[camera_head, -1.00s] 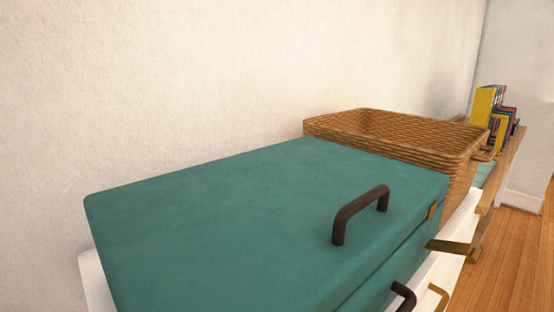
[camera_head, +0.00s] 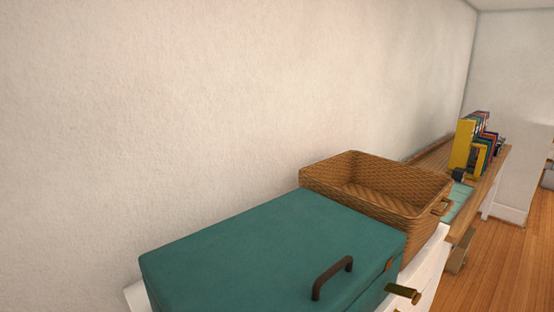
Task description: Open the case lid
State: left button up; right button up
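The teal case (camera_head: 250,250) sits on a white surface at the bottom centre of the head view. Its lid lies flat and looks shut. A dark brown arched handle (camera_head: 332,277) stands on the lid near its front right edge. A small brown tab (camera_head: 389,264) shows on the case's right side. The lower front of the case is cut off by the bottom of the picture. Neither of my grippers is in view.
An empty-looking wicker basket (camera_head: 375,192) stands right behind the case. A brass-coloured fitting (camera_head: 404,293) juts out at the right. Upright books (camera_head: 473,145) stand on a wooden shelf further back. The wall (camera_head: 200,110) runs along the left; wooden floor (camera_head: 510,250) is clear at right.

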aim_at(300, 249)
jog(key=u, duration=1.35)
jog(key=k+l, duration=0.15)
jog(key=l, duration=0.2)
jog(key=k+l, duration=0.2)
jog(key=l, duration=0.15)
jog(key=k+l, duration=0.15)
jog(key=l, duration=0.2)
jog(key=k+l, duration=0.15)
jog(key=l, duration=0.15)
jog(key=k+l, duration=0.15)
jog(key=l, duration=0.2)
